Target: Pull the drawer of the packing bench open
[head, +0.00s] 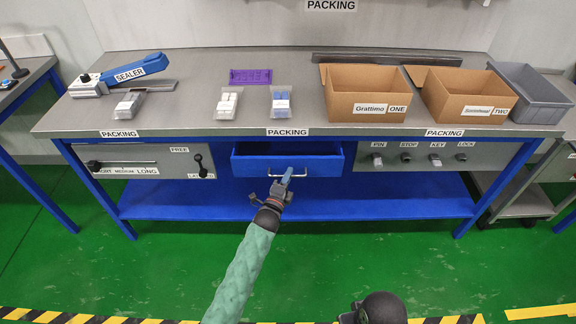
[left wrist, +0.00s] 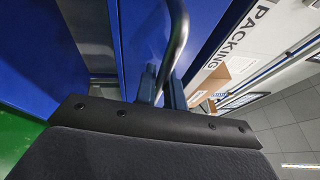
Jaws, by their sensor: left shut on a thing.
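The packing bench (head: 300,133) has a blue drawer (head: 250,166) under the middle of its top. A dark strip of the drawer's inside shows above its front, so it stands partly out. Its handle (head: 303,174) is a pale bar on the front. My left gripper (head: 287,175) is at the handle and shut on it. In the left wrist view the handle (left wrist: 180,35) runs as a curved bar down between the fingers (left wrist: 160,88), beside the blue drawer front (left wrist: 145,35).
On the bench stand a sealer (head: 130,70), several small packs, a purple plate (head: 250,76), two cardboard boxes (head: 365,105) (head: 470,108) and a grey bin (head: 535,100). Control panels (head: 430,158) flank the drawer. A blue lower shelf (head: 400,195) lies below. The green floor in front is clear.

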